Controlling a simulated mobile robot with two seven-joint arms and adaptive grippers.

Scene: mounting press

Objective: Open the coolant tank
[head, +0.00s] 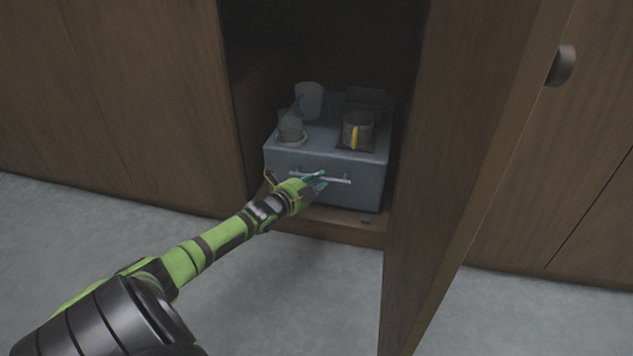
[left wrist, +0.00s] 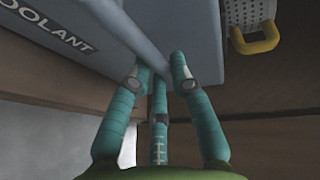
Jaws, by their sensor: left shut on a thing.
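The coolant tank (head: 362,165) is a grey-blue box inside the open cabinet. In the left wrist view its side (left wrist: 40,60) bears lettering that reads "OOLANT", the start cut off. A pale bar handle (head: 340,181) runs across its front. My left gripper (head: 316,182) reaches in from the left and is shut on this handle. In the left wrist view its teal fingers (left wrist: 160,78) close around the end of the grey bar (left wrist: 146,58). The tank appears closed, with things on its top. My right gripper is not in view.
An open cabinet door (head: 450,150) stands to the right. Cabinet walls closely flank the tank. Grey floor in front is clear.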

